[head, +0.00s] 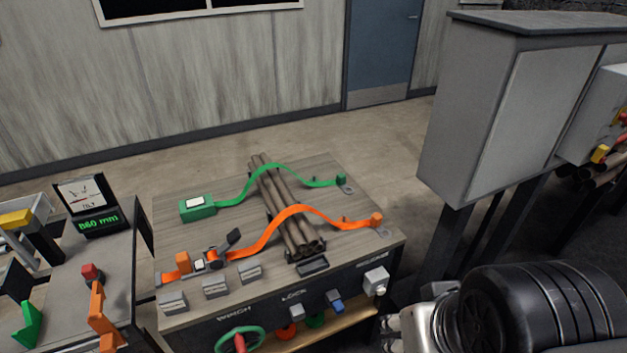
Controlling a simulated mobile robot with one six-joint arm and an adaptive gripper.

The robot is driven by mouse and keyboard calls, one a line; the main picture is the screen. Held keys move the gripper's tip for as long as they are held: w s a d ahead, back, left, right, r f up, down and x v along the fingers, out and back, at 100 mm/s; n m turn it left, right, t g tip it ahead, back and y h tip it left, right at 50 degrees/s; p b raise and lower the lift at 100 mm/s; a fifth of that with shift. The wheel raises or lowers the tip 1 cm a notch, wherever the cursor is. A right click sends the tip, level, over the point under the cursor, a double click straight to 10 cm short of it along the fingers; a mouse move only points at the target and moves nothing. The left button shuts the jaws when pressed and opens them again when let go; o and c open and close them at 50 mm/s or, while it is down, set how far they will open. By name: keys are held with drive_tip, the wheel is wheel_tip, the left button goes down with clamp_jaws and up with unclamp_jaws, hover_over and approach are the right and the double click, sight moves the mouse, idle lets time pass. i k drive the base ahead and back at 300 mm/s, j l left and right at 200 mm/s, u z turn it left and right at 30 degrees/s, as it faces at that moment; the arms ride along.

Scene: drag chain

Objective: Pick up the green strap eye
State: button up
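The green strap eye (342,180) is a small green end piece at the right end of the green strap (270,167). It lies near the right back edge of the wooden bench top, beside a small metal plate. The green strap arches from a green box (198,207) over a bundle of brown pipes (284,210) and down to the eye. My gripper cannot be made out; only part of my arm shows at the lower right, well apart from the eye.
An orange strap (295,210) crosses the pipes nearer to me and ends in an orange eye (376,219). A grey cabinet (480,110) stands right of the bench. A side table (75,262) with a gauge display stands left. Bare floor lies behind the bench.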

sight(340, 178)
drive_tip(key=i+l+u, duration=0.15)
drive_tip(key=i, duration=0.3)
drive_tip(key=i+l+u, duration=0.1)
drive_tip(key=i+l, duration=0.25)
drive_tip(key=i+l+u, duration=0.15)
drive_tip(key=i+l, duration=0.15)
drive_tip(key=i, duration=0.25)
